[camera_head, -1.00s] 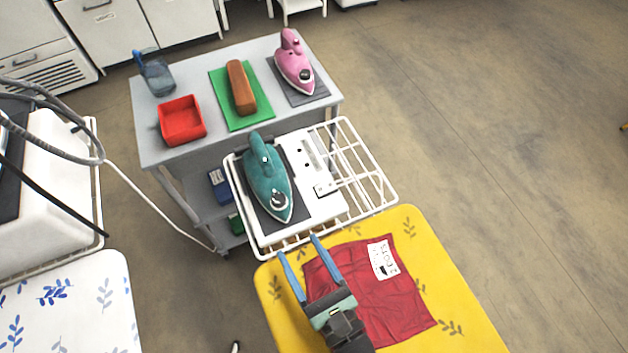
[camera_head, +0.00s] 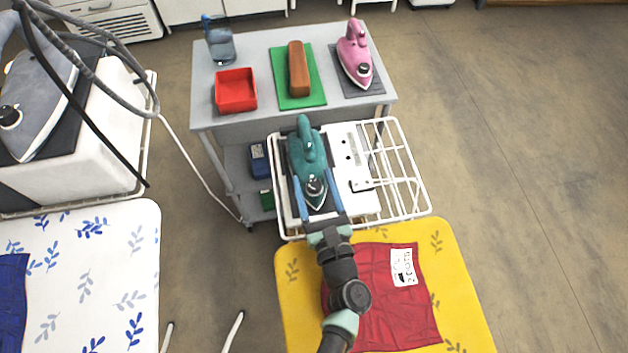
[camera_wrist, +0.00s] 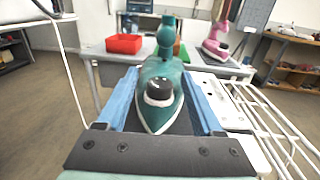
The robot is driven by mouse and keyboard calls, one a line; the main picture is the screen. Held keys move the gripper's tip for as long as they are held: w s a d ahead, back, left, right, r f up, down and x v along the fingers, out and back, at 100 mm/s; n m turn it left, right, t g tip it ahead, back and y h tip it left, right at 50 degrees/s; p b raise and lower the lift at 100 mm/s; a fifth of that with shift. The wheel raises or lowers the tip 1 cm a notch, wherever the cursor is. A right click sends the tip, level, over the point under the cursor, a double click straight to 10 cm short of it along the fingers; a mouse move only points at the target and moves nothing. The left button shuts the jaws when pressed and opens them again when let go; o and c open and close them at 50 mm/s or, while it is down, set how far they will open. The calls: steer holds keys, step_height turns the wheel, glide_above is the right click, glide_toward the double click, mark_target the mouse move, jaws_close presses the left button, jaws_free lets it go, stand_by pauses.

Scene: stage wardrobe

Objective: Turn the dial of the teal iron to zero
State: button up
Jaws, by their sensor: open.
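The teal iron (camera_head: 308,155) stands on a dark pad on the white rack at the end of the yellow board, its tip toward me. Its dial, a dark knob with a pale ring (camera_wrist: 159,88), sits on top near the tip; the dial also shows small in the head view (camera_head: 314,187). I cannot read its setting. My gripper (camera_head: 318,192) is open, its blue fingers on either side of the iron's front end. In the wrist view the fingers (camera_wrist: 163,98) flank the dial with gaps on both sides, and nothing is held.
A red garment (camera_head: 385,310) with a white label lies on the yellow board (camera_head: 290,295). Behind is a grey cart (camera_head: 262,50) with a red tray (camera_head: 235,91), a brown block (camera_head: 298,68) and a pink iron (camera_head: 355,55). A grey iron (camera_head: 38,100) stands at left.

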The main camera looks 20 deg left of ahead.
steer(key=shift+w+a, duration=0.1)
steer(key=shift+w, duration=0.05)
jaws_close()
steer(key=shift+n+g+y, duration=0.3)
steer(key=shift+y, duration=0.1)
steer(key=n+g+y, duration=0.2)
steer(key=shift+w+g+y+b, duration=0.1)
steer(key=shift+g+y+b, duration=0.2)
steer(key=shift+g+b, duration=0.1)
steer(key=shift+n+g+y+b, duration=0.85)
steer(key=shift+n+g+y, duration=0.25)
steer(key=shift+n+g, duration=0.65)
steer(key=shift+g, duration=0.25)
jaws_free()
